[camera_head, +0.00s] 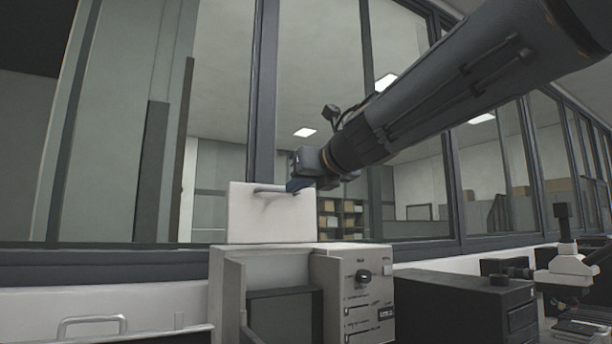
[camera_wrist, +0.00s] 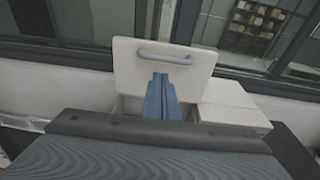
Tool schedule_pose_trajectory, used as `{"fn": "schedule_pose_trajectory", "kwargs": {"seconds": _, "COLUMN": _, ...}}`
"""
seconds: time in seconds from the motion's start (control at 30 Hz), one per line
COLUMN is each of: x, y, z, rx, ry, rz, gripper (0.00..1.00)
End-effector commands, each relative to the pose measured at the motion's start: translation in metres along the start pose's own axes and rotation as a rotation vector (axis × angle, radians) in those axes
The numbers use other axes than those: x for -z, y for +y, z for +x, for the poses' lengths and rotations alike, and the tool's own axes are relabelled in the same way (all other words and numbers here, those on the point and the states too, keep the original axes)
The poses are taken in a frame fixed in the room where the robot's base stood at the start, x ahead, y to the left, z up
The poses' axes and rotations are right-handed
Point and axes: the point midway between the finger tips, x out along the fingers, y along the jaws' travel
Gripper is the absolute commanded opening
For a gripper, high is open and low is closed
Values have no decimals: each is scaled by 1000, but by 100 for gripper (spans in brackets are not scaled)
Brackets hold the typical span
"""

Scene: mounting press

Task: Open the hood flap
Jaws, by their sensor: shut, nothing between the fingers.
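The hood flap (camera_head: 262,222) is a white panel with a bar handle. It stands upright above the mounting press (camera_head: 300,250), with the press chamber open in front. In the wrist view the flap (camera_wrist: 130,72) faces me, with its grey handle (camera_wrist: 165,56) across the upper part. My gripper (camera_head: 298,185) is by the right end of the handle in the head view. In the wrist view its blue fingers (camera_wrist: 160,80) are together just below the handle, with nothing between them. Whether they touch the flap or handle, I cannot tell.
A control panel with a dark knob (camera_head: 363,276) is on the press's right front. A black box (camera_head: 455,305) and a microscope (camera_head: 565,265) stand farther right. A window frame (camera_head: 150,258) runs behind the press. A metal handle (camera_head: 92,322) shows at lower left.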

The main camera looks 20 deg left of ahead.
Motion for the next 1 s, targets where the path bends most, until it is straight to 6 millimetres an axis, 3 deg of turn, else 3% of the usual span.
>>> {"fn": "schedule_pose_trajectory", "kwargs": {"seconds": 0.1, "x": 0, "y": 1, "z": 23, "rx": -1, "ry": 1, "rz": 1, "gripper": 0}}
{"fn": "schedule_pose_trajectory", "kwargs": {"seconds": 0.4, "x": -12, "y": 0, "z": 53, "rx": 0, "ry": 0, "rz": 0, "gripper": 0}}
{"fn": "schedule_pose_trajectory", "kwargs": {"seconds": 1.0, "x": -17, "y": 0, "z": 61, "rx": 0, "ry": 0, "rz": 1, "gripper": 0}}
